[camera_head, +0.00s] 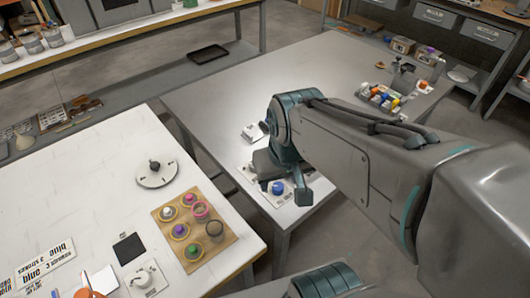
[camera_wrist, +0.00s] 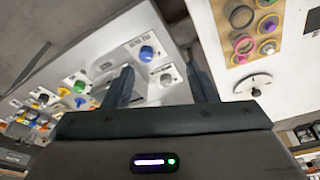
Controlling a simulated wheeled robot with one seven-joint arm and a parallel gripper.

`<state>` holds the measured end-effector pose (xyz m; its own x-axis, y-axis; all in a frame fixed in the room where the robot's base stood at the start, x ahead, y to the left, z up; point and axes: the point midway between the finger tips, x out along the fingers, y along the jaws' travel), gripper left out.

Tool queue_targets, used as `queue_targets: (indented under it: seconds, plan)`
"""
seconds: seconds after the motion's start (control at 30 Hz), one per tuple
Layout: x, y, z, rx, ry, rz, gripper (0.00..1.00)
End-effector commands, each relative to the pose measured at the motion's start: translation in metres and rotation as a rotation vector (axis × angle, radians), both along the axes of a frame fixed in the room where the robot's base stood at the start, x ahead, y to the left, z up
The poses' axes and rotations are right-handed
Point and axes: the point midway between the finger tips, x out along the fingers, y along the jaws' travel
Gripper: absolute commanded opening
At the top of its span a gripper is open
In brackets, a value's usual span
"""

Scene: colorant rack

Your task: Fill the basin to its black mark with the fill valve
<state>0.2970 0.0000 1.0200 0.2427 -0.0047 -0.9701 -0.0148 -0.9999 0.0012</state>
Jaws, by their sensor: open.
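A blue round knob (camera_head: 277,187), which looks like the fill valve, sits on a white plate at the grey table's front edge. It also shows in the wrist view (camera_wrist: 146,52), beside printed lettering too small to read surely. My gripper (camera_head: 284,180) is open and empty above that plate. In the wrist view its two fingers (camera_wrist: 162,78) stand apart, with the blue knob beyond the tips and between them; I see no contact. A smaller grey knob (camera_wrist: 166,76) on a white plate lies near it. I cannot make out the basin or its black mark in either view.
A wooden board (camera_head: 166,232) with several coloured pots lies on the white table at left. A white dial (camera_head: 156,172) with a black knob is behind it. A rack of coloured bottles (camera_head: 380,97) stands at the grey table's far right. The grey table's middle is clear.

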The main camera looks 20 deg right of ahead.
Motion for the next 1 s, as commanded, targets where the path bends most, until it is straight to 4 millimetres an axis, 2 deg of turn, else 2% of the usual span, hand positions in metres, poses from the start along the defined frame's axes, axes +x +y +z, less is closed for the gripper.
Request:
queue_targets:
  seconds: [0.27,0.63,0.8,1.0]
  plan:
    - [0.037,-0.011,-0.002,-0.037,0.084,0.054,0.52]
    - [0.094,-0.034,-0.026,-0.035,0.212,0.17,0.52]
    - [0.106,-0.04,-0.035,-0.024,0.239,0.202,0.52]
    - [0.109,-0.042,-0.045,-0.02,0.248,0.212,0.52]
